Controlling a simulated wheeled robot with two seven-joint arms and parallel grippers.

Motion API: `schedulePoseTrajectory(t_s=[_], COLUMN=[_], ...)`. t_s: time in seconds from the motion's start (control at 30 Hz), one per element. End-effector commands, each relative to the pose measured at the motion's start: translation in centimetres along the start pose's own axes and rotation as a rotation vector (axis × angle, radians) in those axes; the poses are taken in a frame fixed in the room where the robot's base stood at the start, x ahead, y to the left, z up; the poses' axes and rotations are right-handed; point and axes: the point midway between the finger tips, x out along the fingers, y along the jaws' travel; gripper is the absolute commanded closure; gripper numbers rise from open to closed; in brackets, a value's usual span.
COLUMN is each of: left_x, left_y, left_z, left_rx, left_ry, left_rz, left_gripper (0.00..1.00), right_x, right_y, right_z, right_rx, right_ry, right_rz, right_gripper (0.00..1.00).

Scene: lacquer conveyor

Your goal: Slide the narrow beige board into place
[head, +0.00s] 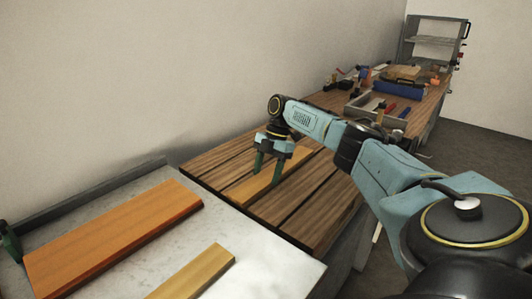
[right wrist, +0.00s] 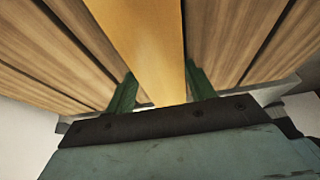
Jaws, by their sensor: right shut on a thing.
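A narrow beige board (head: 247,191) lies on the brown slatted wooden table, lengthwise along the slats. My right gripper (head: 268,172) is above it with its green fingers pointing down on either side of the board, shut on it. In the right wrist view the board (right wrist: 150,40) runs up between the two fingers (right wrist: 160,88). A second narrow beige board (head: 195,275) lies on the pale surface in the foreground. A dark green piece of my left gripper (head: 10,243) shows at the left edge; its jaws are mostly out of frame.
A wider orange-brown board (head: 115,238) lies on the pale surface (head: 255,255), with a grey raised rail (head: 90,193) behind. Beyond the slatted table (head: 325,215) stand a tray of tools (head: 375,107), a blue object (head: 400,91) and a metal shelf rack (head: 435,42). A wall runs along the left.

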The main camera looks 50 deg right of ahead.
Motion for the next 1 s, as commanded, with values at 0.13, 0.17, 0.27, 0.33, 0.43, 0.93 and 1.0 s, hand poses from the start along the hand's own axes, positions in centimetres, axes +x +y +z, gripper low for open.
schedulePoseTrajectory(t_s=[0.13,0.17,0.27,0.33,0.43,0.93,1.0], left_x=[0.0,0.0,0.0,0.0,0.0,0.2,0.2], left_y=[0.0,0.0,0.0,0.0,0.0,0.2,0.3], left_z=[0.1,0.1,0.1,0.0,0.0,1.9,2.6], left_rx=[0.000,0.000,0.000,0.000,0.000,0.008,0.011], left_ry=[-0.001,-0.001,-0.001,0.000,0.000,-0.014,-0.018], left_rz=[0.000,0.000,0.000,0.000,0.000,0.004,0.005], left_gripper=[0.64,0.64,0.64,0.64,0.64,0.64,0.64], right_x=[-0.1,-0.1,-0.1,-0.1,0.0,-5.1,-6.9], right_y=[0.0,0.0,0.0,0.0,0.0,0.2,0.2], right_z=[0.0,0.0,0.0,0.0,0.0,-0.1,-0.2], right_rx=[-0.001,-0.001,-0.001,-0.001,0.000,0.001,0.000], right_ry=[0.000,0.000,0.000,0.000,0.000,0.001,0.002], right_rz=[0.001,0.002,0.001,0.001,0.001,0.007,0.008], right_gripper=[0.76,0.42,0.29,0.20,0.20,0.20,0.20])
